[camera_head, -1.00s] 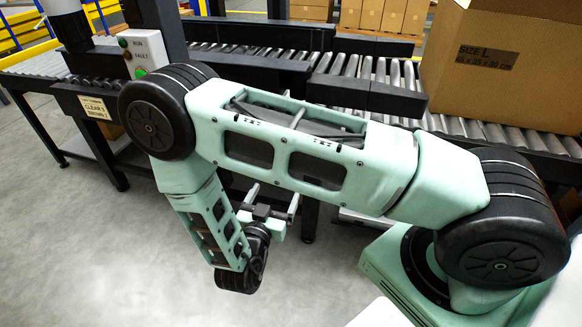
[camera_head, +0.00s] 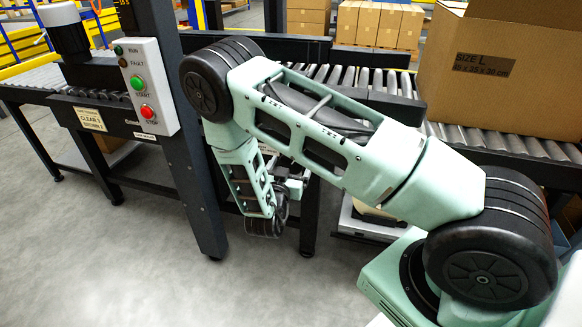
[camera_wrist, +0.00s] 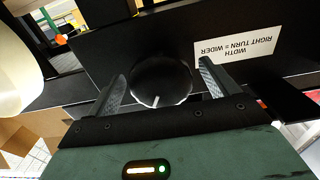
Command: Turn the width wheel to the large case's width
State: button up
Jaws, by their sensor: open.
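The width wheel (camera_wrist: 160,82) is a round black knob with a short white mark near its lower edge. It shows in the wrist view between the two fingers of my gripper (camera_wrist: 162,80), one finger on each side. My gripper is open, and I cannot tell whether either finger touches the wheel. A white label (camera_wrist: 238,47), upside down in this view, reads "WIDTH RIGHT TURN = WIDER". In the head view my gripper (camera_head: 292,183) is low by the conveyor frame, and the wheel is hidden there. The large case (camera_head: 497,75), marked "SIZE L", stands open on the rollers at right.
A control box (camera_head: 147,86) with green and red buttons is on a dark post left of my arm. A roller conveyor (camera_head: 25,92) runs across behind. Stacked cartons (camera_head: 378,22) stand at the back. Clear floor (camera_head: 110,260) lies at front left.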

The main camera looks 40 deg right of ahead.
jog(key=shift+w+d, duration=0.35)
jog(key=c, duration=1)
jog(key=shift+n+p, duration=0.3)
jog(key=n+p, duration=0.2)
jog(key=n, duration=0.1)
jog(key=shift+s+r+n, duration=0.1)
jog(key=shift+r+n, duration=0.05)
jog(key=shift+n, duration=0.25)
jog(key=n+p, duration=0.2)
jog(key=n, duration=0.2)
jog(key=n+p, duration=0.1)
jog(key=n, duration=0.4)
jog(key=shift+s, duration=0.1)
jog(key=shift+d+n+p, duration=0.1)
jog(key=shift+n+p, duration=0.45)
jog(key=shift+n, duration=1.65)
